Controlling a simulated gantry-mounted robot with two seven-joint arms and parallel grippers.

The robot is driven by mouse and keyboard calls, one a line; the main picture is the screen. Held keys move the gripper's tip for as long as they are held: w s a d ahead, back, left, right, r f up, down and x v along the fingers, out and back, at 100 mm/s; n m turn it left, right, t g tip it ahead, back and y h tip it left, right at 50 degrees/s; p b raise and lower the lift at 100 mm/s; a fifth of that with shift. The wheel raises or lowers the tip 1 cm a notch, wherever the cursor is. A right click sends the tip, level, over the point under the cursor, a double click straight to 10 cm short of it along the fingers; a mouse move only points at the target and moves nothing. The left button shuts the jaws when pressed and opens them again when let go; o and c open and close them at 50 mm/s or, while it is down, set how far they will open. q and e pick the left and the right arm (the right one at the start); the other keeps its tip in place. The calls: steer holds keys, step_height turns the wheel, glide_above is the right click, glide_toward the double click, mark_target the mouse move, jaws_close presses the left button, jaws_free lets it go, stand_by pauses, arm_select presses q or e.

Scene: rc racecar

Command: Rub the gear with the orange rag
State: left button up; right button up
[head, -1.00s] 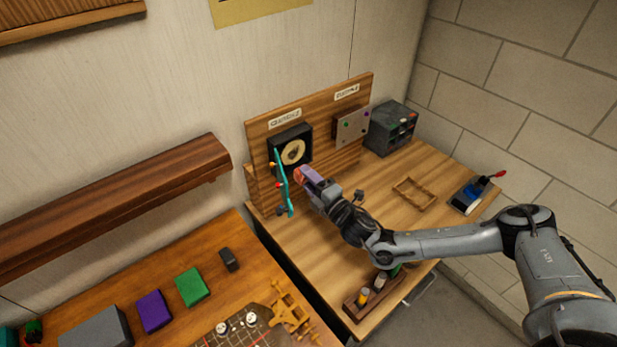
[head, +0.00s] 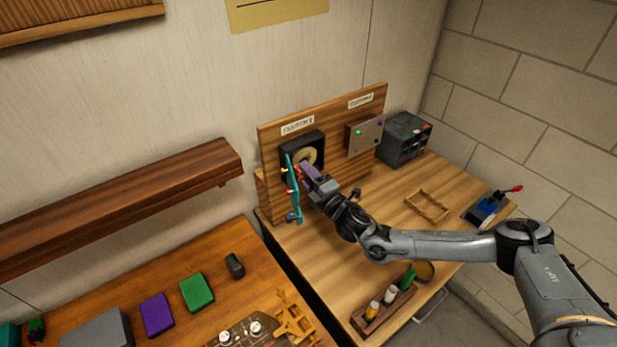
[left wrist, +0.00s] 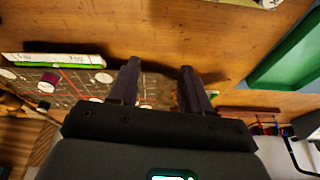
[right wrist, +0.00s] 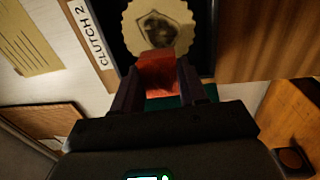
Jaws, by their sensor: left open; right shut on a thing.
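The gear (right wrist: 158,27) is a cream toothed disc with a dark smudge at its middle, set in a black box on the upright wooden board. In the head view the gear (head: 306,156) is partly covered by my right gripper (head: 306,172). My right gripper, also in the right wrist view (right wrist: 160,82), is shut on the orange rag (right wrist: 158,72). The rag's top edge overlaps the gear's lower edge in that view; I cannot tell whether they touch. My left gripper (left wrist: 157,82) is open and empty above the other table.
A teal upright piece (head: 294,187) stands just left of my right gripper. A grey panel (head: 363,137) is right of the gear. A wooden frame (head: 427,205) and a bottle rack (head: 384,311) are on the bench. Green (head: 197,292) and purple (head: 157,314) blocks lie on the left table.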

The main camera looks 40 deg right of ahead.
mark_target(313, 156)
arm_select(q)
steer(key=shift+d, duration=0.1)
steer(key=shift+f, duration=0.25)
arm_select(e)
steer(key=shift+w, duration=0.55)
arm_select(q)
steer(key=shift+f+b, duration=0.1)
steer(key=shift+b, duration=0.25)
arm_select(e)
steer(key=shift+w, duration=0.35)
steer(key=shift+d, duration=0.2)
arm_select(q)
steer(key=shift+f, duration=0.2)
arm_select(e)
steer(key=shift+s+d, duration=0.2)
steer(key=shift+d, duration=1.8)
arm_select(q)
steer(key=shift+f+b, duration=0.15)
steer(key=shift+b, duration=0.2)
arm_select(e)
steer(key=shift+d, duration=1.1)
steer(key=shift+a, duration=0.15)
